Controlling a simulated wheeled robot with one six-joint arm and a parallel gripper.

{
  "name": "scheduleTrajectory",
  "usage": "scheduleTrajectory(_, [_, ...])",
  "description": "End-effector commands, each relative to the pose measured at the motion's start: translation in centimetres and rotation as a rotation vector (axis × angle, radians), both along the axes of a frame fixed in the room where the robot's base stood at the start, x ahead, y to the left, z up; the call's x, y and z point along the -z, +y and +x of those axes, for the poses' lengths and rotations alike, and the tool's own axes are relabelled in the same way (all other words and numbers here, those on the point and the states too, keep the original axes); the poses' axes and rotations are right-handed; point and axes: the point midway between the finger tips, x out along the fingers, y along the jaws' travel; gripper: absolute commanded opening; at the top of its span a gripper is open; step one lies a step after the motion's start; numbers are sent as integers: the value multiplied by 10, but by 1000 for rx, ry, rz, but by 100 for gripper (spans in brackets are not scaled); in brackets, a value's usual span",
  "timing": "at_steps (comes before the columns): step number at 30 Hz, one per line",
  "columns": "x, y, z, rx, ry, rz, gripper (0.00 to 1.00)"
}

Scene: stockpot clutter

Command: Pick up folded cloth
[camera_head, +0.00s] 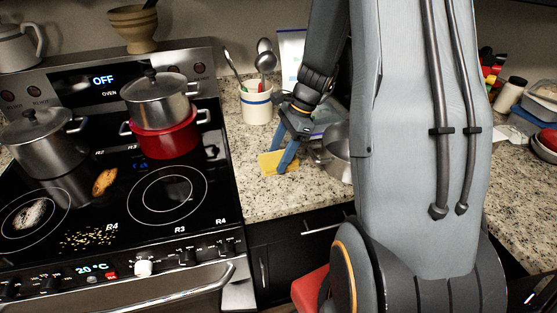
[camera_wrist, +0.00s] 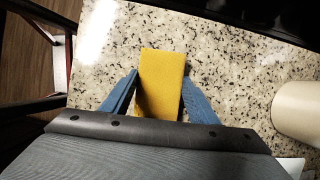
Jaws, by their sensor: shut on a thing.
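The folded cloth (camera_head: 270,163) is a yellow rectangle at the counter's left part, beside the stove, in the head view. In the wrist view the cloth (camera_wrist: 161,75) lies between the two blue fingers, and its far end reaches past the fingertips. My gripper (camera_head: 283,165) points down at the counter and is shut on the cloth. In the wrist view my gripper (camera_wrist: 160,88) has one finger at each side of the cloth. The cloth is at or close to the counter surface; I cannot tell whether it is lifted.
A utensil crock (camera_head: 257,104) stands behind my gripper. A metal pan (camera_head: 339,165) stands close on its right. The stove (camera_head: 120,222) with several pots is at the left. Bare granite counter (camera_head: 262,198) lies in front of the cloth.

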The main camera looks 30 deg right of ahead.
Motion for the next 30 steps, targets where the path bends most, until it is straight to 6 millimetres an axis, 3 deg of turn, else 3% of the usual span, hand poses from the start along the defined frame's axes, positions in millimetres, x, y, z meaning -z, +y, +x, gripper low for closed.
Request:
scheduleTrajectory(8, [-11,0,1,0,-2,1,32])
scheduleTrajectory(21, [-84,0,1,-1,-3,-1,32])
scheduleTrajectory(30, [-105,0,0,-1,0,0,32])
